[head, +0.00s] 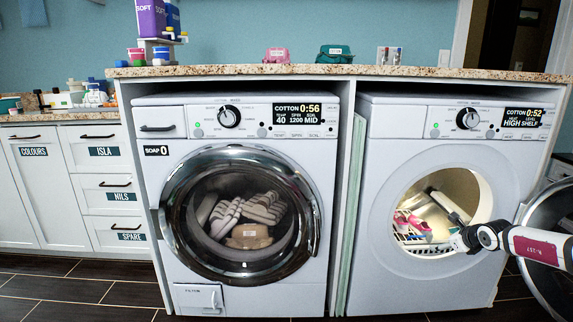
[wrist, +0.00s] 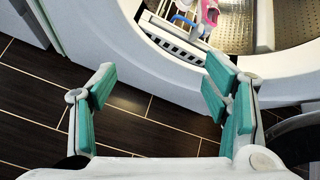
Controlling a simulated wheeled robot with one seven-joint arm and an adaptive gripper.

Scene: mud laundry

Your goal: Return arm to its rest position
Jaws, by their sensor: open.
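My arm (head: 512,242) reaches in from the right edge in the head view, in front of the right-hand machine (head: 385,220). Its end overlaps the lower right of that machine's open round doorway. In the wrist view my gripper (wrist: 160,98) is open, with its teal finger pads wide apart and nothing between them. Dark floor tiles show between the fingers. The machine's white front and doorway rim (wrist: 165,60) lie just beyond the fingers. In the head view the gripper's fingers cannot be made out clearly.
The right machine's door (head: 548,270) stands open at the right, close to my arm. A white rack (head: 410,238) with a pink item (head: 420,223) is inside the drum. The left washer's door (head: 240,215) is shut on striped laundry. A granite counter (head: 230,71) runs above. Floor in front is clear.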

